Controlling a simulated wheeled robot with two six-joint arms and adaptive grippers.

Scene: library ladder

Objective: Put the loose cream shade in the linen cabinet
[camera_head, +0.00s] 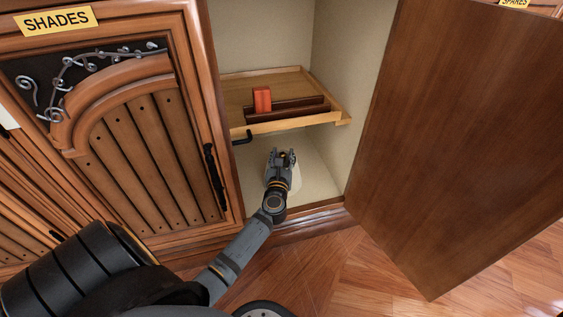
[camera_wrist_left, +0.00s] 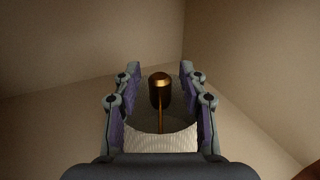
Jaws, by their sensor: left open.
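The cream shade (camera_wrist_left: 160,140) shows in the left wrist view as a pale ribbed rim with a brass knob and thin rod in its middle. It is between my open left gripper's fingers (camera_wrist_left: 160,95); contact with them cannot be told. In the head view my left gripper (camera_head: 281,158) reaches into the open cabinet (camera_head: 333,90), below its shelf, and mostly hides the shade (camera_head: 297,177), which is low near the cabinet floor. Whether the shade rests on the floor is hard to see. My right gripper is not in view.
A wooden pull-out shelf (camera_head: 290,124) above my gripper holds an orange-red block (camera_head: 262,100) and a dark bar. The brown door (camera_head: 460,140) stands wide open at right. A closed door with a SHADES label (camera_head: 55,21) is at left, with a black handle (camera_head: 214,180).

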